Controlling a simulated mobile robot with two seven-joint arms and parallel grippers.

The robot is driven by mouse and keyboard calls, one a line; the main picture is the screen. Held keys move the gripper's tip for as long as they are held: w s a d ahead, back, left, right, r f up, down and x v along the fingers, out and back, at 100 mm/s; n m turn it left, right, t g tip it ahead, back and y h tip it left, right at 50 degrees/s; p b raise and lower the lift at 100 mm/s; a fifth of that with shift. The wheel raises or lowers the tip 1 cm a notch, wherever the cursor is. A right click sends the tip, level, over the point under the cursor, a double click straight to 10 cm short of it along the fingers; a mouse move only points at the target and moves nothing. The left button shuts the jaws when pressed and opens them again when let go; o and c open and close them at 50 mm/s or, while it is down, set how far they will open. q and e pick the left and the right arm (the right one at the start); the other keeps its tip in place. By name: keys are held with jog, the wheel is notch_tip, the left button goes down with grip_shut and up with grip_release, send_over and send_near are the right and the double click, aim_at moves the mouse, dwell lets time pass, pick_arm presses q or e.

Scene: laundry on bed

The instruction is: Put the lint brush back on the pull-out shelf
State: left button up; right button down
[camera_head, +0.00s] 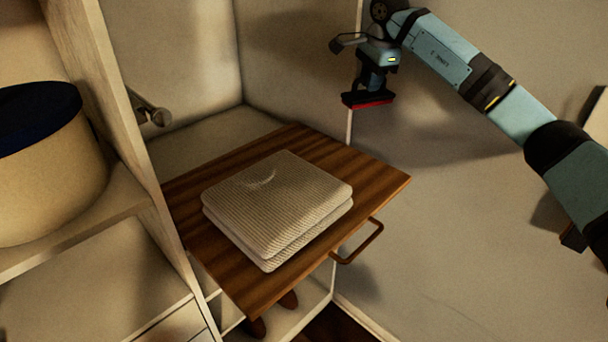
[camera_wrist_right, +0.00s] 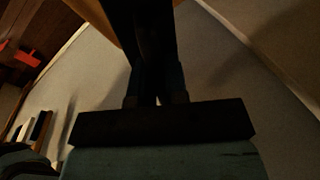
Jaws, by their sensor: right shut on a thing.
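The lint brush (camera_head: 368,99) is dark with a red underside. It hangs upright below my right gripper (camera_head: 376,66), which is shut on its upper part, high in the air beyond the back right of the pull-out shelf. The pull-out shelf (camera_head: 378,178) is a striped brown wooden board, pulled out, with a handle at its front right edge. In the right wrist view, a dark shape (camera_wrist_right: 150,50) fills the space ahead of the gripper, too dark to make out the grip. My left gripper is not in view.
A folded ribbed beige cloth (camera_head: 278,203) covers the middle of the shelf. Bare wood shows along its back, right and left edges.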

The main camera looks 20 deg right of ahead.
jog(key=shift+f, duration=9.7)
jog(key=c, duration=1.1)
grip_release()
jog(key=shift+f, duration=0.1)
jog(key=shift+c, duration=0.2)
